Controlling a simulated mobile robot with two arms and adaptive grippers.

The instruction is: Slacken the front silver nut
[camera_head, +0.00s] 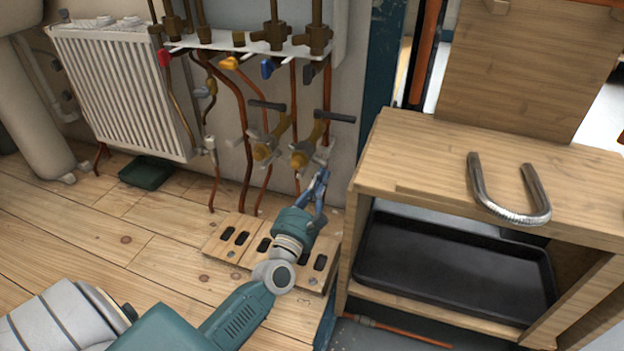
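My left gripper (321,178) reaches up from the bottom, its blue fingers at the lower end of the brass valve assembly on the wall. The front brass valve (303,153) has a dark lever handle, and a second valve (263,149) stands to its left. Small silver fittings (325,156) show beside the front valve, just above my fingertips. The silver nut cannot be picked out clearly, and the fingers may hide part of it. I cannot tell whether the fingertips touch or grip anything. My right gripper is not in view.
A wooden cabinet (400,165) with a black tray (450,268) and a bent metal pipe (490,206) on top stands close on the right. A white radiator (120,90) is at left.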

